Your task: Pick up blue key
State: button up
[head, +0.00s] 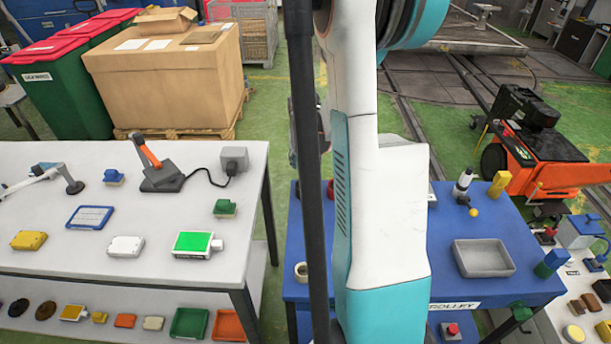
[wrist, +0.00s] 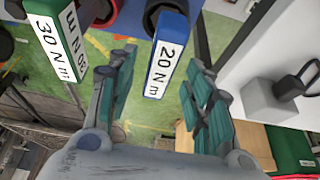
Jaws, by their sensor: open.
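The blue key (wrist: 172,40) is a blue bar with a white "20 N m" label, in the upper middle of the wrist view. Its near end appears between the two fingers of my gripper (wrist: 160,82), with a visible gap on each side. My gripper is open and empty, with green ribbed pads. I cannot tell how far beyond the fingertips the key lies. In the head view my arm stands in the middle and hides my gripper; I cannot make out the blue key there.
A green key (wrist: 55,40) marked "30 N m" is left of the blue one in the wrist view. The head view shows a white table (head: 60,260) with several items at left and a blue trolley (head: 480,225) with a grey tray (head: 484,258) at right.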

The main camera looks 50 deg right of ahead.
jog(key=shift+x, duration=1.15)
jog(key=shift+f+b, duration=0.25)
jog(key=shift+b, duration=0.25)
grip_shut()
